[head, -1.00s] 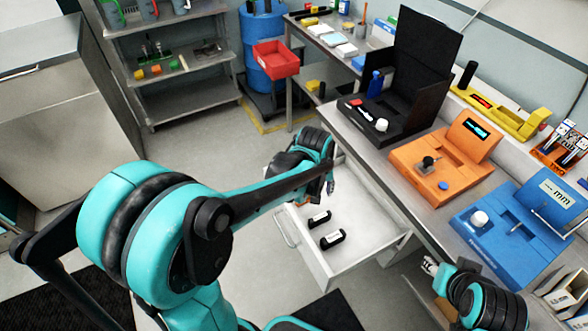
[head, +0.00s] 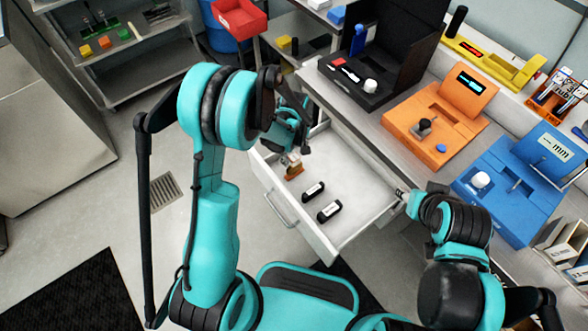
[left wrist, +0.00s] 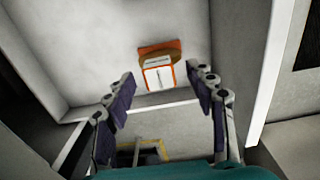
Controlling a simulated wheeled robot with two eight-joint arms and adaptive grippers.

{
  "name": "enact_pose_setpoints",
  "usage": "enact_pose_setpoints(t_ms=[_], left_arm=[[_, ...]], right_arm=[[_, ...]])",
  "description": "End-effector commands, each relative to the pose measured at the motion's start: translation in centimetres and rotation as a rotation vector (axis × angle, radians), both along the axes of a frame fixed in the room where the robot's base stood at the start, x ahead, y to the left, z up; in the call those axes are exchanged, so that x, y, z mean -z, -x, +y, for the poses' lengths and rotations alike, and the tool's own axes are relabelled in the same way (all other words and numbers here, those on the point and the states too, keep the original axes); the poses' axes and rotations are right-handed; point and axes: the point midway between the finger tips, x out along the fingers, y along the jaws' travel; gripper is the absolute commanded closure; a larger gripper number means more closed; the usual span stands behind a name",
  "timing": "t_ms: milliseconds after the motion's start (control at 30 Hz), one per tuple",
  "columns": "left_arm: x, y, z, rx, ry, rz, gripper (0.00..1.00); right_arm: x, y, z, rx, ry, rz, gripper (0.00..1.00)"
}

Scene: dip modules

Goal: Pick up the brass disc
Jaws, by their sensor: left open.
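A brownish round edge, which looks like the brass disc (left wrist: 147,57), shows in the left wrist view, partly hidden by an orange-and-white holder (left wrist: 159,77) inside the drawer. The holder also shows in the head view (head: 293,168), where I cannot make out the disc clearly. My left gripper (left wrist: 162,90) is open and empty, with its fingers apart on either side of the holder's line in the picture.
The open white drawer (head: 350,222) holds two black labelled cases (head: 314,190) (head: 329,211) right of the holder. The drawer walls stand close around. On the bench above are an orange device (head: 435,130), a blue device (head: 510,195) and an open black case (head: 385,95).

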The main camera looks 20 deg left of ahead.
Motion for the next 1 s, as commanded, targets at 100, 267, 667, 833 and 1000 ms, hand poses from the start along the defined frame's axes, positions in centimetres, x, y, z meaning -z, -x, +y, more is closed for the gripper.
enact_pose_setpoints(t_ms=[100, 267, 667, 833, 1000], left_arm=[[2.0, 0.0, 0.0, 0.000, 0.001, -0.001, 0.45], [2.0, 0.0, 0.0, 0.000, 0.001, -0.001, 0.45], [2.0, 0.0, 0.0, 0.000, 0.001, -0.001, 1.00], [2.0, 0.0, 0.0, 0.000, 0.001, -0.001, 1.00], [1.1, 0.0, 0.0, 0.000, 0.001, -0.001, 1.00]], right_arm=[[1.1, 0.0, 0.0, 0.000, 0.000, 0.000, 0.60], [0.9, 0.0, 0.0, 0.000, 0.000, 0.000, 0.60], [0.9, 0.0, 0.0, 0.000, 0.000, 0.000, 0.60], [0.9, 0.0, 0.0, 0.000, 0.000, 0.000, 0.60], [0.4, 0.0, 0.0, 0.000, 0.000, 0.000, 0.60]])
